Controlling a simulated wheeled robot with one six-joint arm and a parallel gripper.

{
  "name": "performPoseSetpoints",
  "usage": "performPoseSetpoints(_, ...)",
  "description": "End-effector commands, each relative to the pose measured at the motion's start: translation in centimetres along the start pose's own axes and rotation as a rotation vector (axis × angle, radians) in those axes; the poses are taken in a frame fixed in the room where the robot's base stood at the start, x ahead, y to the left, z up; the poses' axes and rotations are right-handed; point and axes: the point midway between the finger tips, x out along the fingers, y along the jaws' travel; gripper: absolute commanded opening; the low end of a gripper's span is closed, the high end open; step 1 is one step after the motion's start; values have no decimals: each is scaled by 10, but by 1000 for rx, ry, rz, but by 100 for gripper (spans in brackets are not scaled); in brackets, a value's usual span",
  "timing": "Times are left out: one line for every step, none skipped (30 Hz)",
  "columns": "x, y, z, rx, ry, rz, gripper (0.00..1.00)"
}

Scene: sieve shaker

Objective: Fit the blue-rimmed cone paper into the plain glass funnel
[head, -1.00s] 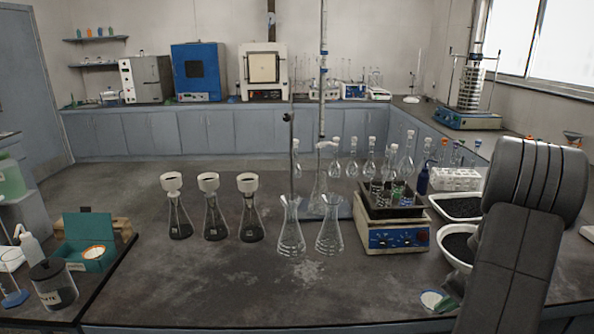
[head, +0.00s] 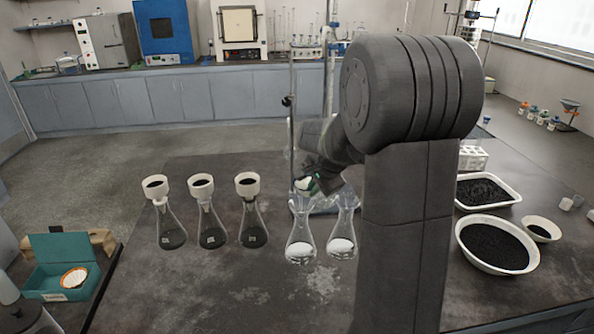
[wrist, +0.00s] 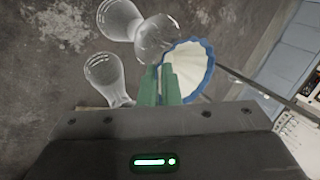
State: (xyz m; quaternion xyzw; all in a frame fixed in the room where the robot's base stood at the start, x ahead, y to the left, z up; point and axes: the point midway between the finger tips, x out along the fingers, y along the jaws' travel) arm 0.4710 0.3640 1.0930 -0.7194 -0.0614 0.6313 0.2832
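My gripper (wrist: 168,85) has green fingers shut together on the edge of the cone paper (wrist: 188,66), which is white, pleated and blue-rimmed. In the head view my gripper (head: 312,187) and the paper (head: 303,183) are above the two clear flasks at the table's middle, partly hidden by my arm. The left clear flask (head: 300,240) has a clear glass funnel (head: 298,204) in its mouth; the right one (head: 342,236) has a similar clear top. In the wrist view a clear funnel (wrist: 155,42) is beside the paper. I cannot tell whether they touch.
Three flasks with white funnels holding dark material (head: 212,222) stand to the left. A thin stand rod (head: 291,140) rises close behind the clear flasks. White bowls of black grains (head: 470,262) are at right. The front table is clear.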

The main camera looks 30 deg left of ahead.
Motion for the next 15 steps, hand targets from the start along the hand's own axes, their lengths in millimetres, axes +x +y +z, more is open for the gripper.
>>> performPoseSetpoints(-3, -6, 5, 0, 2, 0, 0)
performPoseSetpoints(-4, -8, 7, 3, 3, 0, 0)
performPoseSetpoints(-4, -9, 9, 5, 4, 0, 0)
performPoseSetpoints(-4, -10, 10, 7, 5, 0, 0)
performPoseSetpoints(-3, -10, 10, 8, 6, 1, 0)
performPoseSetpoints(-2, -10, 11, 10, 6, 1, 0)
performPoseSetpoints(-1, -9, 11, 10, 6, 1, 0)
performPoseSetpoints(1, -8, 11, 10, 7, 1, 0)
performPoseSetpoints(3, -6, 11, 10, 6, 1, 0)
performPoseSetpoints(5, -5, 11, 10, 6, 1, 0)
performPoseSetpoints(8, -4, 11, 10, 6, 1, 0)
performPoseSetpoints(11, -2, 11, 10, 6, 1, 0)
performPoseSetpoints(13, -1, 11, 10, 6, 1, 0)
performPoseSetpoints(16, 0, 11, 10, 6, 1, 0)
performPoseSetpoints(19, 2, 11, 10, 7, 1, 0)
